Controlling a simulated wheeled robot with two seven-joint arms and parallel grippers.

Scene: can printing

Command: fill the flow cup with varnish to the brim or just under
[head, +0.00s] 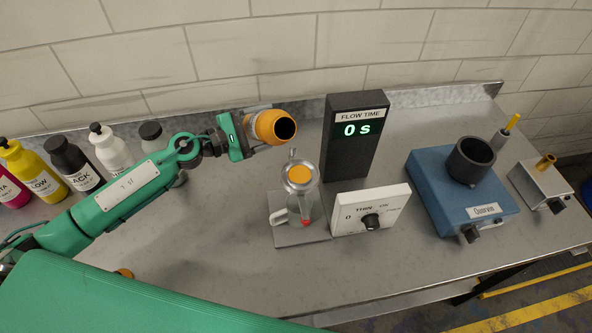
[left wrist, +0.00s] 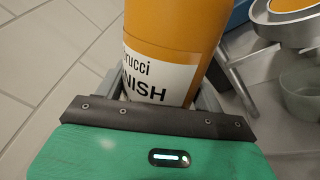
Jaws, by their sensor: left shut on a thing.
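My left gripper (head: 241,136) is shut on the orange varnish bottle (head: 262,127) and holds it in the air, tipped over, with its dark open mouth toward the right. In the left wrist view the bottle (left wrist: 175,35) shows a white label between the fingers. The metal flow cup (head: 299,187) stands on its stand, below and a little right of the bottle's mouth. Orange varnish (head: 299,174) shows inside the cup; its exact level against the brim is hard to tell. No stream shows between bottle and cup. My right gripper is not in view.
A black display (head: 355,150) reads flow time 0 s. A white knob panel (head: 385,208) stands right of the cup's stand (head: 290,237). A blue machine (head: 440,190) and small grey box (head: 540,185) are farther right. Several ink bottles (head: 70,160) line the left back.

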